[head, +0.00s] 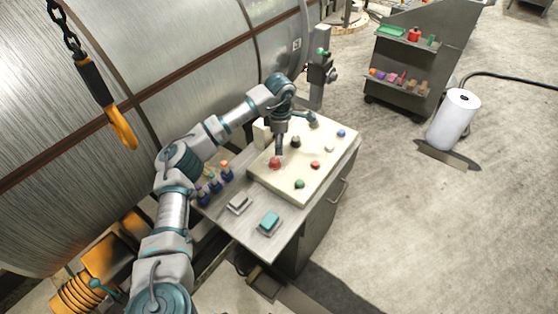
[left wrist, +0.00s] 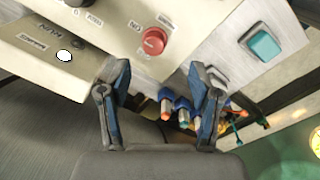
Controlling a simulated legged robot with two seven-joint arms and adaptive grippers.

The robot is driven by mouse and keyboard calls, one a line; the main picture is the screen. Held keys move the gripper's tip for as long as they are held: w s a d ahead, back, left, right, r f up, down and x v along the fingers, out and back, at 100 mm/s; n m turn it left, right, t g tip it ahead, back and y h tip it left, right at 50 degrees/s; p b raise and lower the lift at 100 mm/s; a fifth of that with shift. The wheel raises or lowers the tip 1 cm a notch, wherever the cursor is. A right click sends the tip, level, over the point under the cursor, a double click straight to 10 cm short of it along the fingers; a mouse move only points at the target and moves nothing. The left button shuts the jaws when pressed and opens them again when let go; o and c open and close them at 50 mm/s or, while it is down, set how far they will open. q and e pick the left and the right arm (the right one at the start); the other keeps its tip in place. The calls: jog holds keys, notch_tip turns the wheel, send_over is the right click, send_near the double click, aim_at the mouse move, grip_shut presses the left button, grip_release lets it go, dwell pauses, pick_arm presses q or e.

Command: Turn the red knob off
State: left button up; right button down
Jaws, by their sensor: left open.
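The red knob (head: 275,162) is on the cream control panel (head: 325,158), toward its left side. In the left wrist view the red knob (left wrist: 154,41) stands beyond the fingertips, near the panel's edge. My left gripper (head: 279,150) hangs over the panel close to the red knob. In the left wrist view the left gripper (left wrist: 160,85) is open and empty, its two fingers apart, with a gap to the knob. Whether the fingers touch the panel is unclear. My right gripper is not in view.
Other knobs and buttons, including a green one (head: 299,184) and a smaller red one (head: 315,165), sit on the panel. A teal button box (head: 269,222) and a grey one (head: 239,203) lie on the bench. Several blue bottles (head: 215,186) stand left. A hook (head: 122,128) hangs upper left.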

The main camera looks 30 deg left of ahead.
aim_at(273, 159)
pick_arm(q)
jog(key=a+f, duration=0.1)
jog(key=f, duration=0.2)
jog(key=a+f, duration=0.1)
jog(key=f, duration=0.3)
jog(key=a+f, duration=0.2)
jog(key=f, duration=0.2)
jog(key=shift+w+a, duration=0.1)
jog(key=shift+w, duration=0.05)
jog(key=shift+d+f, duration=0.1)
jog(key=shift+d, duration=0.25)
jog(key=shift+d+r, duration=0.15)
jog(key=shift+d, duration=0.5)
jog(key=shift+d+r, duration=0.15)
jog(key=shift+d, duration=0.45)
jog(key=shift+c, duration=0.6)
jog(key=shift+a, duration=0.2)
jog(key=c, duration=0.4)
jog(key=shift+a+f, duration=0.3)
jog(key=shift+a, duration=0.45)
jog(key=c, duration=0.6)
jog(key=shift+a, duration=0.2)
jog(key=shift+d, duration=0.1)
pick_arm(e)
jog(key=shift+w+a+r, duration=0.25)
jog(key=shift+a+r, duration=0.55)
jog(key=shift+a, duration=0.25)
